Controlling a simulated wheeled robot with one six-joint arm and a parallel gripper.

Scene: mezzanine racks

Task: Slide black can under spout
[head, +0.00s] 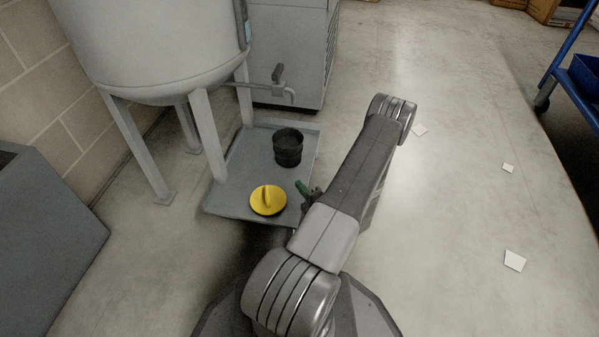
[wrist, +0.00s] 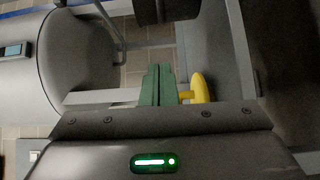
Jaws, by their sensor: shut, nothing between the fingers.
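The black can (head: 288,150) stands upright on a grey tray (head: 240,165), to the right of the tank legs. In the wrist view a dark can-like shape (wrist: 154,10) is cut off by the top edge. The spout (head: 290,96) is a thin pipe with a valve handle, coming from the tank behind the can; the can stands in front of its outlet. My gripper (head: 304,188) is low at the tray's right side, nearer the camera than the can and apart from it. Its green fingers (wrist: 158,85) are shut and empty.
A yellow lid with a handle (head: 268,203) lies on the tray's near part, close left of my gripper; it also shows in the wrist view (wrist: 200,88). The large grey tank (head: 155,45) stands on legs at the left. A grey cabinet (head: 290,50) is behind. Floor at right is mostly clear.

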